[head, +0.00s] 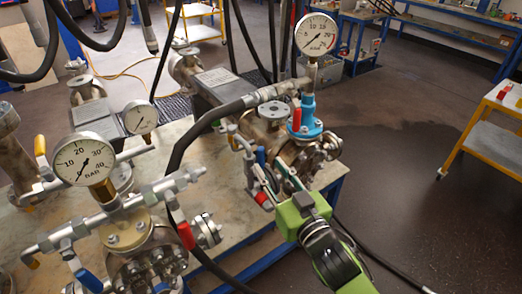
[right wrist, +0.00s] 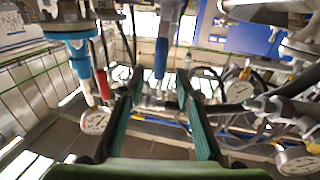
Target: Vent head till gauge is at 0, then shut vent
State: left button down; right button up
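A round BAR gauge (head: 317,34) stands on top of a blue fitting (head: 306,112) on the flanged vessel head; its needle is too small to read surely. A red lever (head: 296,118) hangs on that fitting. A small valve with a blue handle (head: 260,157) sits below and left of it. My right gripper (head: 274,180) is beside this valve, its fingers apart. In the right wrist view the blue handle (right wrist: 161,58) shows between the open fingers, near the tips; I cannot tell whether they touch. My left gripper is not in view.
Another vessel with a larger BAR gauge (head: 84,159) and a red handle (head: 186,236) stands at the front left. A smaller gauge (head: 140,117) is behind it. A black hose (head: 200,128) crosses the bench. Open floor (head: 420,210) lies to the right, before a yellow cart (head: 495,145).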

aim_at(263, 158)
jog(key=p+x, duration=0.1)
jog(key=x, duration=0.5)
jog(key=shift+w+a, duration=0.1)
jog(key=shift+w, duration=0.1)
grip_shut()
